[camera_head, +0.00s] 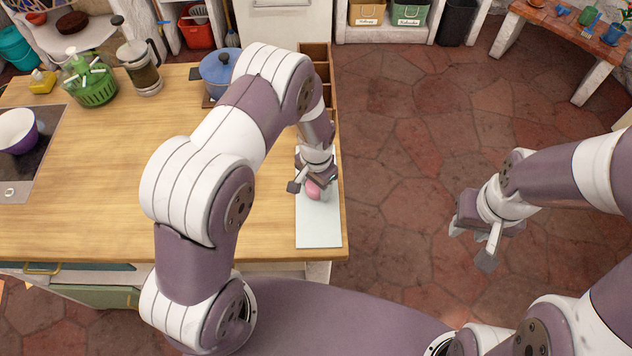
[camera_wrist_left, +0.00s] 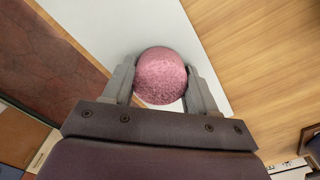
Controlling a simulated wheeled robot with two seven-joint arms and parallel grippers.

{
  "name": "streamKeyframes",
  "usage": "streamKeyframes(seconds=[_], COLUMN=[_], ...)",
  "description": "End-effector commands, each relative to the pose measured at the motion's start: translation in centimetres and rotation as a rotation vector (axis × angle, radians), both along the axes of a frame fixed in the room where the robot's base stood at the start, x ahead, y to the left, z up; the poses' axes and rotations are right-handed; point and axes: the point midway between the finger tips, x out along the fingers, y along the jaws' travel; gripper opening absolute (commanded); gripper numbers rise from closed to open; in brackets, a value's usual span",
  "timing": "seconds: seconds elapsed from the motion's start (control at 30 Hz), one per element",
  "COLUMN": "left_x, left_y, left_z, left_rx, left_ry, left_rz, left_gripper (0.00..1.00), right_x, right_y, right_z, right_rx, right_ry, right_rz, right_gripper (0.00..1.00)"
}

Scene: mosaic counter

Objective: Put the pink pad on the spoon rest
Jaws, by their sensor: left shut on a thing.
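My left gripper (camera_head: 312,187) is shut on the pink pad (camera_head: 313,191), over a pale flat slab (camera_head: 319,233) at the counter's right end. In the left wrist view the pad (camera_wrist_left: 162,76) is a round, rough pink piece between the two fingers (camera_wrist_left: 161,92). The pale slab (camera_wrist_left: 110,25) lies beneath it there; I cannot tell whether the pad touches it. No other thing in view is clearly a spoon rest, and I cannot tell whether the slab is one. My right gripper (camera_head: 471,246) is open and empty, over the floor.
A wooden compartment box (camera_head: 318,62) stands behind the slab, partly hidden by my left arm. A blue pot (camera_head: 218,72), a coffee press (camera_head: 143,72) and a green spinner (camera_head: 90,82) stand at the back. The middle of the wooden counter (camera_head: 95,180) is clear.

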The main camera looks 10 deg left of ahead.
Motion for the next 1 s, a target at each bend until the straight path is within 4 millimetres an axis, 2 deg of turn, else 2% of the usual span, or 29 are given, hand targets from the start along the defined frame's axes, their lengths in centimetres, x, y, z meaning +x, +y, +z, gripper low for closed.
streamKeyframes(seconds=[0.13,0.17,0.2,0.23,0.47,0.57,0.63,0.77,1.0], left_x=[0.0,0.0,0.0,0.0,0.0,0.0,0.0,0.1,0.1], left_y=[0.0,0.0,0.0,0.0,0.0,0.0,0.0,0.0,0.0], left_z=[-0.5,-0.4,-0.3,-0.3,-0.3,0.2,0.6,3.0,9.0], left_rx=[0.000,0.000,0.000,0.000,0.000,0.000,0.000,-0.001,-0.001], left_ry=[0.000,0.000,0.000,0.000,0.000,0.000,-0.002,-0.005,-0.004], left_rz=[0.000,0.000,0.000,0.000,0.000,0.000,0.000,0.000,0.000], left_gripper=[0.33,0.64,0.77,0.83,0.83,0.83,0.83,0.83,0.83], right_x=[0.0,0.0,0.0,0.0,0.0,0.0,0.0,0.0,0.0], right_y=[0.0,0.0,0.0,0.0,0.0,0.0,0.0,0.0,0.0], right_z=[-0.4,-0.3,-0.3,-0.3,-0.3,0.1,-0.3,-1.2,-2.6], right_rx=[0.000,0.000,0.000,0.000,0.000,0.000,0.000,0.000,0.000], right_ry=[0.000,0.000,0.000,0.000,0.000,0.000,0.000,0.000,0.000], right_rz=[0.000,0.000,0.000,0.000,0.000,0.000,0.000,0.000,0.000], right_gripper=[0.37,0.37,0.37,0.37,0.37,0.37,0.37,0.37,0.37])
